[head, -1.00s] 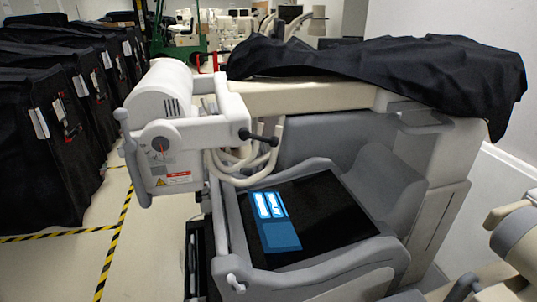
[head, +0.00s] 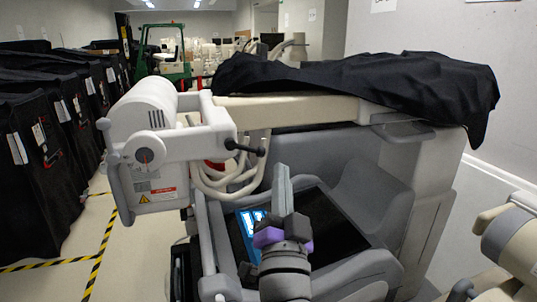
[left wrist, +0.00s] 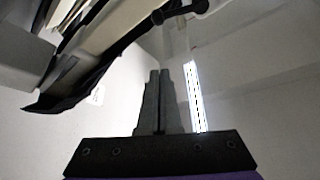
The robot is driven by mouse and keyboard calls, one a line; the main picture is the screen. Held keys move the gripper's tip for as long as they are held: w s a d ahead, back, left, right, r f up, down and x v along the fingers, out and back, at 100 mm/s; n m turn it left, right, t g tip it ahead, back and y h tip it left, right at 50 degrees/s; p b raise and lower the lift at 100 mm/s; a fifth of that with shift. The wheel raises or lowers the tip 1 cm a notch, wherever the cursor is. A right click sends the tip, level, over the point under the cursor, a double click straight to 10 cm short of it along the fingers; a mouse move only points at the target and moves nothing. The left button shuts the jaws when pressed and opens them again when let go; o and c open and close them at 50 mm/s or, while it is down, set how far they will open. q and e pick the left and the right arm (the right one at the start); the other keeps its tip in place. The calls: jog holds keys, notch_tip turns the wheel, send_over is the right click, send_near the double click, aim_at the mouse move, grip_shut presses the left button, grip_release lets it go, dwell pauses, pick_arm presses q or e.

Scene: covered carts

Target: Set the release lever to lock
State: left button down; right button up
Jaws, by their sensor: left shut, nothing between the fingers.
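A white lever with black ends (head: 245,148) sticks out to the right from the cart's white tube head (head: 150,120). I take it for the release lever; its lock marking is not readable. My right gripper is not in view.
The cart's dark screen (head: 345,240) is partly hidden by my left gripper. A black cover (head: 350,85) lies over the cart's top. Hanging cables (head: 225,180) are below the lever. Covered carts (head: 35,160) line the left, and a beige machine part (head: 515,240) is at the right edge.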

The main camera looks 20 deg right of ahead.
aim_at(246, 148)
pick_arm(q)
jog(key=shift+r, duration=0.1)
jog(key=w+p, duration=0.1)
jog(key=w, duration=0.8)
jog(key=shift+w+r, duration=0.2)
jog(key=shift+r, duration=0.2)
jog(key=shift+d, duration=0.1)
